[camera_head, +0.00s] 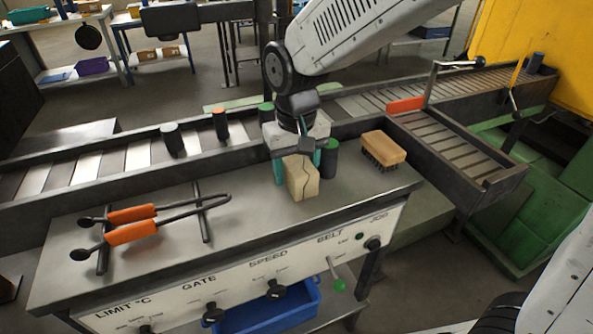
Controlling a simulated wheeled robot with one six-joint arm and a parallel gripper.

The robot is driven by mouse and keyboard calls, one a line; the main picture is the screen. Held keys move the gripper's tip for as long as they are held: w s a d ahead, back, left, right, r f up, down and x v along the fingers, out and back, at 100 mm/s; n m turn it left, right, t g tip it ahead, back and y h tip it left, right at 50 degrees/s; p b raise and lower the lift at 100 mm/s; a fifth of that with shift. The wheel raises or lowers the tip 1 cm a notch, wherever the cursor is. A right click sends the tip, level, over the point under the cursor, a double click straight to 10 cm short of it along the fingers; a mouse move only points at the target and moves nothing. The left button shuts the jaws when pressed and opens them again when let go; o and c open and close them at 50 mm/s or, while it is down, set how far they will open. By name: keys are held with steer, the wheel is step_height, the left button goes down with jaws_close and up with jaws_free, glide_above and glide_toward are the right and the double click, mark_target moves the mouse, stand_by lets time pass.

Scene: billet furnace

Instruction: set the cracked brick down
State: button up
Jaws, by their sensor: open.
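The cracked brick (302,178) is a pale tan block with a dark jagged crack down its face. It stands upright on the grey bench top (240,215), or just above it; I cannot tell if its base touches. My gripper (298,168) points down over it with the teal fingers on either side of the brick. The jaws are open, and the brick is between them. The brick's upper back part is hidden by my gripper.
A dark cylinder with a green top (330,158) stands close right of my gripper. A wooden brush (383,148) lies further right. Orange-handled tongs (131,233) rest on a rack at left. The conveyor (110,165) runs behind. Bench space between tongs and brick is clear.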

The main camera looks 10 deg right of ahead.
steer(key=c, duration=1)
steer(key=shift+r, duration=0.1)
steer(key=shift+c, duration=0.2)
